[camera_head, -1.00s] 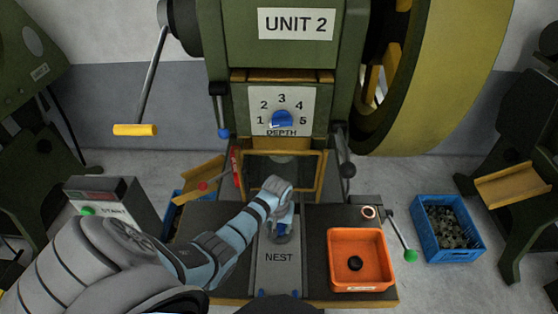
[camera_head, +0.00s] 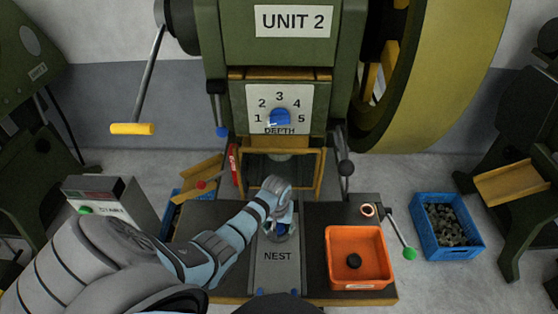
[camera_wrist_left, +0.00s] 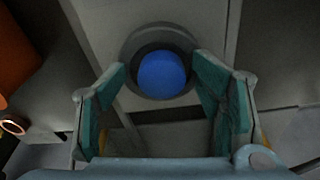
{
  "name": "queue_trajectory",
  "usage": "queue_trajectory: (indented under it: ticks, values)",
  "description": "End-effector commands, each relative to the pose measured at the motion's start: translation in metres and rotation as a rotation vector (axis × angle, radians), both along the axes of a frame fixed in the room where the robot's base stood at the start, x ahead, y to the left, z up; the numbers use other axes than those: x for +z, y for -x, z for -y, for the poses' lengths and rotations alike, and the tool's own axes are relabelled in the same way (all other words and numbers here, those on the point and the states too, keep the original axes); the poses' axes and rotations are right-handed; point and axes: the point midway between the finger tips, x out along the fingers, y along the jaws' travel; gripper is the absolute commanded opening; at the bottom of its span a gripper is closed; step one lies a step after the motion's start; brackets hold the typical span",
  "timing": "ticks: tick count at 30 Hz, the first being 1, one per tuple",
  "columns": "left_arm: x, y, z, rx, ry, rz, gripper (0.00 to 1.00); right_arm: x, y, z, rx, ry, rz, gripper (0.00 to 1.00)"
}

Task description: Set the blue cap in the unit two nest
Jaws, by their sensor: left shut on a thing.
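The blue cap (camera_wrist_left: 161,75) shows as a round blue top inside a dark grey ring, the nest (camera_wrist_left: 142,40), in the left wrist view. My left gripper (camera_wrist_left: 159,66) has its two teal-padded fingers on either side of the cap and is shut on it. In the head view, my left gripper (camera_head: 280,218) points down over the nest plate (camera_head: 277,272) of unit 2, and only a bit of blue shows under it. I cannot tell whether the cap is fully seated in the ring. My right gripper is not in view.
The press frame (camera_head: 320,172) stands behind my gripper. A blue crate (camera_head: 423,237) is at the right.

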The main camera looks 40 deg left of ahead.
Motion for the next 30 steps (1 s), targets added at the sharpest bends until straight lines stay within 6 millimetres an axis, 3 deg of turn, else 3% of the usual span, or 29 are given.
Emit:
queue_trajectory:
  ticks: [5,12,16,21,30]
  values:
    - [0.021,0.002,0.0,-0.001,-0.001,-0.003,0.55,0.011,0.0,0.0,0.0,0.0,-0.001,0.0]
    - [0.092,0.007,0.003,-0.001,-0.002,0.003,0.55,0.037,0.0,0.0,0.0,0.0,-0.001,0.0]
    - [0.12,0.01,0.006,-0.001,-0.001,0.002,0.55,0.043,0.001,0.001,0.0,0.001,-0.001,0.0]
    - [0.132,0.012,0.006,0.0,-0.001,0.0,0.55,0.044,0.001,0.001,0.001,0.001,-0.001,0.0]
    - [0.131,0.012,0.007,0.0,0.0,0.001,0.55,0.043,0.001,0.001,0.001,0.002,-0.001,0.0]
